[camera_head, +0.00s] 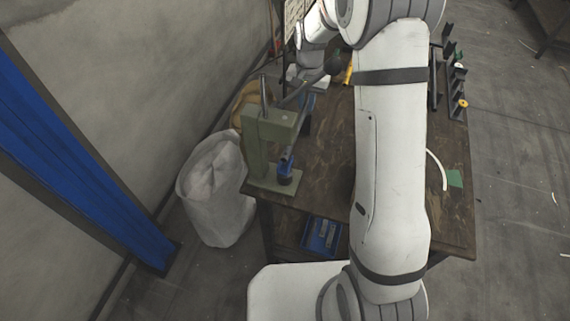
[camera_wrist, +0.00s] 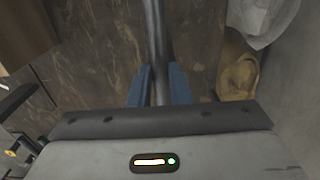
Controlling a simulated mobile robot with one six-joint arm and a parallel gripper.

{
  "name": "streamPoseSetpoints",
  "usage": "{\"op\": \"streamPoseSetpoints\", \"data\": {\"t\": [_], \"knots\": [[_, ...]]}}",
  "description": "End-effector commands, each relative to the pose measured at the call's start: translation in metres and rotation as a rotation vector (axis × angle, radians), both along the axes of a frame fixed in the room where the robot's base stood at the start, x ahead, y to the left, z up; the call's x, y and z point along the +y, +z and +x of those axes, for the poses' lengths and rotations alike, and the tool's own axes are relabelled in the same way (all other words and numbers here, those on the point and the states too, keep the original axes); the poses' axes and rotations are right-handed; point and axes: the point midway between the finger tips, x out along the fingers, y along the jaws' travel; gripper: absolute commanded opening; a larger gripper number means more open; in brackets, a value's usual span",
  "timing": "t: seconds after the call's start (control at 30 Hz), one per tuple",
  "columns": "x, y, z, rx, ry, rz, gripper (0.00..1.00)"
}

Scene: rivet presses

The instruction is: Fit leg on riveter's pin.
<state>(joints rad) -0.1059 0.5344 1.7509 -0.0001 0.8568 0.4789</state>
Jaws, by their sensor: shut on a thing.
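The riveter (camera_head: 256,152) is a green press at the table's left edge, with a dark lever ending in a black ball. Low at its front is a blue and black part (camera_head: 286,167); I cannot make out the pin there. My gripper (camera_wrist: 160,72) has its two blue fingers shut on the leg (camera_wrist: 156,35), a dark grey tube. The leg runs away from the fingers, and its far end is beyond the wrist view's top edge. In the head view my gripper is behind the riveter and its lever, mostly hidden, and the leg cannot be made out clearly.
The dark wooden table (camera_head: 324,150) has bare wood right of the riveter. A white bag (camera_head: 215,190) and a tan container (camera_head: 240,98) stand on the floor left of it. Black racks (camera_head: 455,88) with small parts are at the far right. A blue tray (camera_head: 321,236) sits below.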

Motion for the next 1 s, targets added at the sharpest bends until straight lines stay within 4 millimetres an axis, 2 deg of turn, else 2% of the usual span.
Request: {"op": "streamPoseSetpoints", "data": {"t": [0.17, 0.2, 0.5, 0.77, 0.87, 1.0], "knots": [[0.0, 0.0, 0.0, -0.001, 0.0, 0.0, 0.0], [0.0, 0.0, 0.0, -0.001, 0.0, 0.0, 0.19], [0.0, 0.0, 0.0, -0.001, 0.0, 0.0, 0.42], [0.0, 0.003, 0.0, -0.001, 0.0, 0.001, 0.42], [0.0, 0.014, 0.001, -0.005, 0.0, 0.0, 0.42], [0.0, 0.038, 0.001, -0.007, 0.0, 0.001, 0.42]]}}
